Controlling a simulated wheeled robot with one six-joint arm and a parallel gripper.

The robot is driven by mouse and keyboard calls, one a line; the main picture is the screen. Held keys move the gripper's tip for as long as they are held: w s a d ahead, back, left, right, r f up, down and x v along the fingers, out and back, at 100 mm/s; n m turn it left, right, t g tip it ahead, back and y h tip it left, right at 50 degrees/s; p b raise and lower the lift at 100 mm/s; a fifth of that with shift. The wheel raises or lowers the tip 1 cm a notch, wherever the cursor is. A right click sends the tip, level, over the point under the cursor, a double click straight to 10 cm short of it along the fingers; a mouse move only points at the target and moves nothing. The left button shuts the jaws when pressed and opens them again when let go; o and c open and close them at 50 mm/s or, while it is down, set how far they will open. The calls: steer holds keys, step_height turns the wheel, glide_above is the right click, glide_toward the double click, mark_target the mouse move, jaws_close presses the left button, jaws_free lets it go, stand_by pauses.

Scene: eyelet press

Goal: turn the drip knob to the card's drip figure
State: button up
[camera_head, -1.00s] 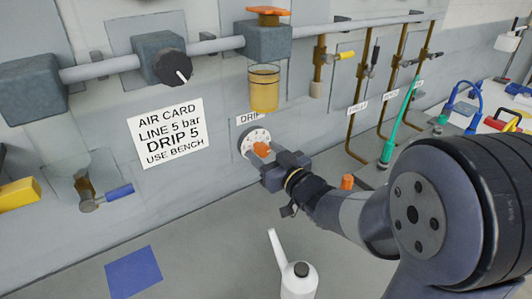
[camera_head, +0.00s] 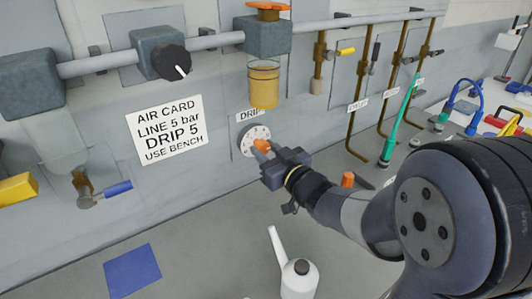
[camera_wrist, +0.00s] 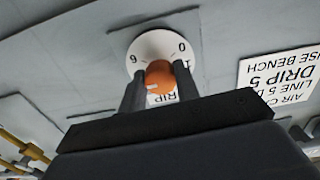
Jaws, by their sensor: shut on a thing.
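The orange drip knob (camera_wrist: 160,73) sits in front of a white round dial (camera_wrist: 150,45) on the grey wall. In the wrist view a white mark on the knob points left. A 0 and part of a figure beside it show on the dial, with a 6 or 9 at its left. My gripper (camera_wrist: 160,80) is shut on the knob, one finger on each side, hiding the dial's lower part. In the head view my gripper (camera_head: 271,160) reaches the dial (camera_head: 247,146) from the right. The card (camera_head: 166,133) reads "LINE 5 bar" and "DRIP 5".
A black knob (camera_head: 174,63) and a yellowish bowl (camera_head: 264,85) hang from the pipe above. Brass pipes (camera_head: 358,110) run down the wall to the right. A white oil can (camera_head: 298,280) stands below my arm. A blue square (camera_head: 133,271) lies at lower left.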

steer(key=shift+f+n+b, duration=0.1)
steer(key=shift+n+b, duration=0.4)
steer(key=shift+b, duration=0.05)
steer(key=o, duration=1)
steer(key=shift+c, duration=0.2)
steer(key=v, duration=1.1)
steer(key=shift+w, duration=0.15)
